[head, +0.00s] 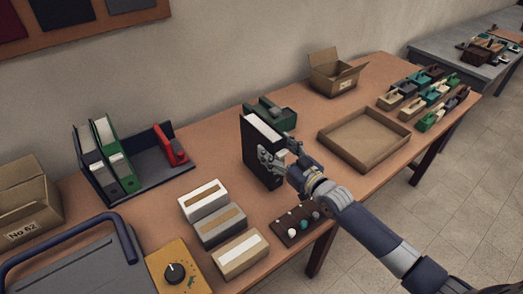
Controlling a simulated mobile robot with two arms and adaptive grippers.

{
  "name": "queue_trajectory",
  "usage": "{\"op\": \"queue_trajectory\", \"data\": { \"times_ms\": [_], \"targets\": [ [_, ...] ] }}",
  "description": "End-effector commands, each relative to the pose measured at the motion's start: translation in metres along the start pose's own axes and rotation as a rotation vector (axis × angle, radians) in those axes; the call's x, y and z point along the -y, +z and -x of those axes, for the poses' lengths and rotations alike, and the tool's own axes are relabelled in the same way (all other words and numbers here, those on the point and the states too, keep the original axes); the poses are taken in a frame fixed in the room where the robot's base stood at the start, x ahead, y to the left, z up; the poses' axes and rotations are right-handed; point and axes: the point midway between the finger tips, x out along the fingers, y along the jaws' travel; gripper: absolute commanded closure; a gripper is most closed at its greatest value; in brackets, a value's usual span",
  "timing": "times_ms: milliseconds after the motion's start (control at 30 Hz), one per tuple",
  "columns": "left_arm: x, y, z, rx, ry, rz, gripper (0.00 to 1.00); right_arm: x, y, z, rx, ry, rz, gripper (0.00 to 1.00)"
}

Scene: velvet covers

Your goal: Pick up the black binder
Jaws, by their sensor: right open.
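The black binder (252,158) stands upright on the brown table, with its white page edges showing on top. My right gripper (275,158) is at the binder's right side, its fingers open and close against or around the near right edge. I cannot tell whether the fingers touch it. The gripper hides part of the binder's right side. My left gripper is not in view.
A green device (278,114) stands close behind the binder. A shallow tray (325,138) is to the right. Boxes (218,224) and a dark strip with balls (296,228) lie in front. A rack (150,180) holds grey and green binders at left.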

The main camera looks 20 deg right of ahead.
Motion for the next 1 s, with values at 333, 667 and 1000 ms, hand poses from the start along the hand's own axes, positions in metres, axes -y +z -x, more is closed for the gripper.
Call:
{"op": "queue_trajectory", "data": {
  "times_ms": [333,667,1000],
  "targets": [
    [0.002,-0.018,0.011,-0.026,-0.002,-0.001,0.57,-0.003,0.002,-0.035,-0.001,0.0,0.001,0.33],
    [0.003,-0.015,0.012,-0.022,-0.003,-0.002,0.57,-0.002,0.004,-0.052,0.0,0.0,-0.001,0.33],
    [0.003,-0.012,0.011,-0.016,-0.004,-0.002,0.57,-0.002,0.004,-0.052,0.0,0.0,-0.001,0.79]
  ]
}}
